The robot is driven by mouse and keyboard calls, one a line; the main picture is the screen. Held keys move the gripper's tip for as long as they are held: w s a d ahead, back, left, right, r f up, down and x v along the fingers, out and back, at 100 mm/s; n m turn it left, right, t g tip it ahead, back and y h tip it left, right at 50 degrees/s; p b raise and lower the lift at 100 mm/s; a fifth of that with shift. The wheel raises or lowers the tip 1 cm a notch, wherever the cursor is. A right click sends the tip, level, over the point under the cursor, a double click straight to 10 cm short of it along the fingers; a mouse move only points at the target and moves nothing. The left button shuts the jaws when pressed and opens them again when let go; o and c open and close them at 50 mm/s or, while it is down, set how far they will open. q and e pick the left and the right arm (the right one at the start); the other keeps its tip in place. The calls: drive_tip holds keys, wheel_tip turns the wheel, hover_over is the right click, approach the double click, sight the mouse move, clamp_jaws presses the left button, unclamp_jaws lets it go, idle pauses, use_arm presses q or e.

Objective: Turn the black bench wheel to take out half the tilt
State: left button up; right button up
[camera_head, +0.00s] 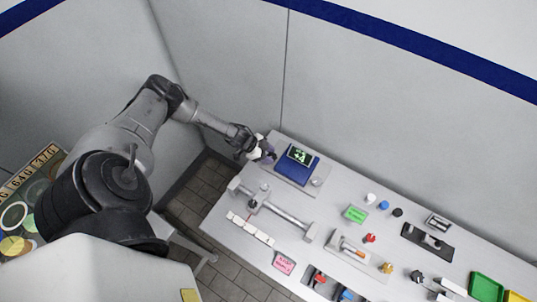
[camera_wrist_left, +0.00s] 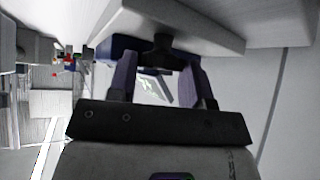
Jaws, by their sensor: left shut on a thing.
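My left gripper (camera_head: 264,153) is at the left end of a blue tilt block (camera_head: 296,168) near the bench's back left corner. The block carries a dark plate with a green-and-white display (camera_head: 300,155). In the left wrist view, the purple fingers of my left gripper (camera_wrist_left: 160,62) are closed about a small black part, the bench wheel (camera_wrist_left: 163,43), beside the block's pale base. The wheel is mostly hidden by the gripper in the head view. How far the block tilts is hard to tell. My right gripper is not in view.
The grey bench (camera_head: 222,214) holds a rail fixture (camera_head: 285,214), a row of white blocks (camera_head: 250,228), a green label (camera_head: 355,214), a pink label (camera_head: 284,262) and a green bin (camera_head: 486,287). A wall stands close behind the bench.

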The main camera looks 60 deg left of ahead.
use_arm(q)
drive_tip(key=shift+m, duration=0.3)
drive_tip(key=m, duration=0.1)
drive_tip(key=m+g+h, duration=0.1)
drive_tip(key=m+g+h+b, duration=0.1)
drive_tip(key=shift+w+a+f+m, duration=0.1)
drive_tip(key=shift+w+a+m, duration=0.1)
drive_tip(key=shift+a+m, duration=0.1)
drive_tip(key=m+g+h+b, duration=0.1)
drive_tip(key=m+g, duration=0.1)
drive_tip(key=shift+w+f+m, duration=0.1)
drive_tip(key=shift+w+m, duration=0.05)
drive_tip(key=shift+m, duration=0.15)
drive_tip(key=m+g+b, duration=0.1)
drive_tip(key=m, duration=0.1)
drive_tip(key=m+g+b, duration=0.1)
drive_tip(key=m+g, duration=0.1)
drive_tip(key=m+g+h+b, duration=0.1)
drive_tip(key=m+b, duration=0.1)
drive_tip(key=shift+w+g, duration=0.3)
drive_tip(key=shift+w+m+g+b, duration=0.1)
drive_tip(key=shift+m+g+b, duration=0.5)
drive_tip(key=shift+m+g, duration=0.3)
drive_tip(key=shift+m+y, duration=0.3)
drive_tip(key=shift+m, duration=0.1)
